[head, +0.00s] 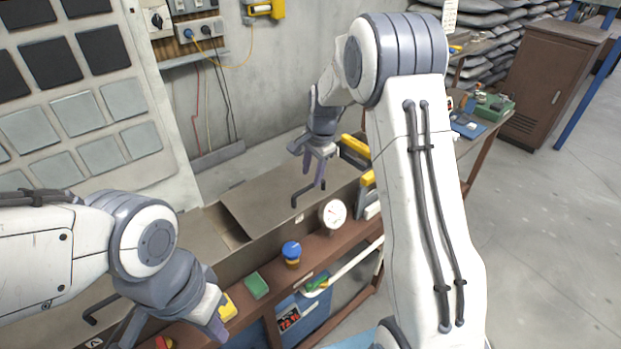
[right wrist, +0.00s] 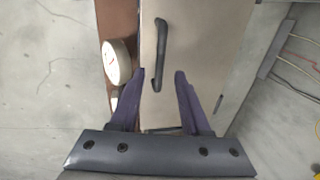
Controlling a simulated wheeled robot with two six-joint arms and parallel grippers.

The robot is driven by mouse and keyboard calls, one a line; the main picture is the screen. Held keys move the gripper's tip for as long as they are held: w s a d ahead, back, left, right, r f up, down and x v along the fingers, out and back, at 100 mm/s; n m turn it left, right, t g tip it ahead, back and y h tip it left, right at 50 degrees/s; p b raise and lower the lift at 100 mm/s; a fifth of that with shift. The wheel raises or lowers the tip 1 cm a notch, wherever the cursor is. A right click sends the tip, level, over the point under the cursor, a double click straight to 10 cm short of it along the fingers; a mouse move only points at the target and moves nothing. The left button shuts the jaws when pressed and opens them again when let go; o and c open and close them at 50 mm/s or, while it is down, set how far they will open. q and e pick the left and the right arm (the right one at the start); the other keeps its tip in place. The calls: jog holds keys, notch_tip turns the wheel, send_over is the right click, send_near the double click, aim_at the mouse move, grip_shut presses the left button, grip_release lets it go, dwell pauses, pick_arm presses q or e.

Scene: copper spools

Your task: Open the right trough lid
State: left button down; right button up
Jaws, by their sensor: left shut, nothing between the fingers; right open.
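The right trough lid (head: 262,208) is a flat grey-brown panel lying over the long trough against the wall. Its black bar handle (head: 300,192) stands near the front edge. In the right wrist view the lid (right wrist: 205,45) fills the middle, with the handle (right wrist: 160,50) running lengthwise. My right gripper (head: 312,176) is open and points down above the lid. In its wrist view the fingertips (right wrist: 159,75) lie on either side of the handle's lower end; contact cannot be told. My left gripper (head: 214,328) is shut and empty at the lower left, near the shelf.
A round white gauge (head: 333,214), a blue-topped knob (head: 291,252) and a green block (head: 256,286) line the brown front ledge. Yellow-ended items (head: 355,147) stand right of the lid. A concrete wall (head: 290,70) rises behind. Blue bins sit below the ledge.

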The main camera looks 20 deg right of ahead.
aim_at(310, 187)
jog(key=shift+w+a+f+p, duration=0.1)
jog(key=shift+w+f+p, duration=0.15)
jog(key=shift+f, duration=0.8)
jog(key=shift+w+a+f+p, duration=0.1)
jog(key=shift+w+f+p, duration=0.1)
jog(key=shift+f, duration=0.85)
grip_shut()
